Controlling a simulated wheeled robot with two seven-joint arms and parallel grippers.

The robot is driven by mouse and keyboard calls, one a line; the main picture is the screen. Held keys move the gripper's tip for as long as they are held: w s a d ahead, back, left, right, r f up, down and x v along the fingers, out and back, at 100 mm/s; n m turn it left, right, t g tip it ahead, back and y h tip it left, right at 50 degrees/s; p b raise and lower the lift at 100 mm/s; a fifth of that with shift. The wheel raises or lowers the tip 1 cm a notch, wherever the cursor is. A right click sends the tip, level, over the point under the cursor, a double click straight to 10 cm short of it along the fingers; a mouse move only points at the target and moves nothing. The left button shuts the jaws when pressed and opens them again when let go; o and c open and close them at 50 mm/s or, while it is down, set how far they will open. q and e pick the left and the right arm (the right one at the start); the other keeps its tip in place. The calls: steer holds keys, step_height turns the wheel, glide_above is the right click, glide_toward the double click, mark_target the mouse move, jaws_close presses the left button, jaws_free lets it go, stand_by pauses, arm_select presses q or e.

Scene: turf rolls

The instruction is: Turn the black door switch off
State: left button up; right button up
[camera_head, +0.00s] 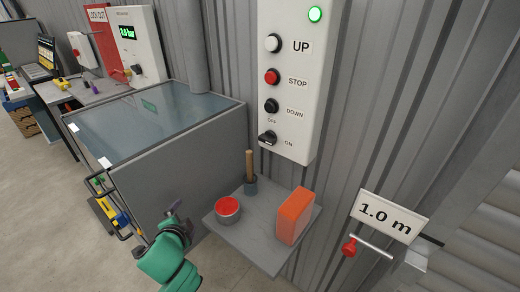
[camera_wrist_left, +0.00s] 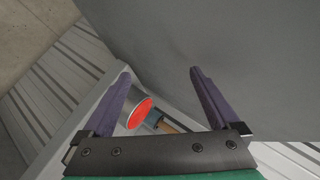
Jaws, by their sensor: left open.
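The black door switch (camera_head: 267,138) is a rotary knob at the bottom of a white control panel (camera_head: 300,60) on the corrugated wall, with OFF and ON labels beside it. Its handle points left, roughly sideways; I cannot tell its exact setting. Above it are the buttons UP, STOP and DOWN, and a lit green lamp (camera_head: 315,14). My left gripper (camera_head: 173,212) is low in the head view, well below and left of the switch. It also shows in the left wrist view (camera_wrist_left: 160,85), with purple fingers apart and nothing between them held. My right gripper is not in view.
A grey shelf (camera_head: 262,250) below the panel holds a red-filled tin (camera_head: 228,207), a wooden-handled brush (camera_head: 250,172) and an orange block (camera_head: 295,216). A glass-topped grey tank (camera_head: 185,165) stands left. A 1.0 m sign (camera_head: 388,216) and red-knobbed lever (camera_head: 349,247) are right.

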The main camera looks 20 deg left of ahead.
mark_target(265, 142)
arm_select(q)
steer(key=w+d+r+m+t+h, duration=0.15)
steer(key=r+m+t, duration=0.25)
steer(key=r+m, duration=0.4)
steer(key=w+d+r+m+t+h, duration=0.1)
steer(key=w+d+r+m+t, duration=0.2)
steer(key=r+m, duration=0.6)
steer(key=w+d+m+g+h, duration=0.1)
steer(key=d+m+h, duration=0.75)
steer(key=m, duration=0.65)
steer(key=shift+h, duration=0.4)
steer(key=p+x, duration=0.1)
steer(key=x, duration=0.3)
steer(key=p+x, duration=0.1)
steer(key=x, duration=0.4)
steer(key=p+x, duration=0.1)
steer(key=x, duration=0.3)
steer(key=shift+w+a+f+p, duration=0.1)
steer(key=shift+w+a+p, duration=0.2)
steer(key=shift+w, duration=0.05)
steer(key=shift+w+d, duration=0.2)
steer(key=shift+w, duration=0.2)
steer(key=c, duration=1.4)
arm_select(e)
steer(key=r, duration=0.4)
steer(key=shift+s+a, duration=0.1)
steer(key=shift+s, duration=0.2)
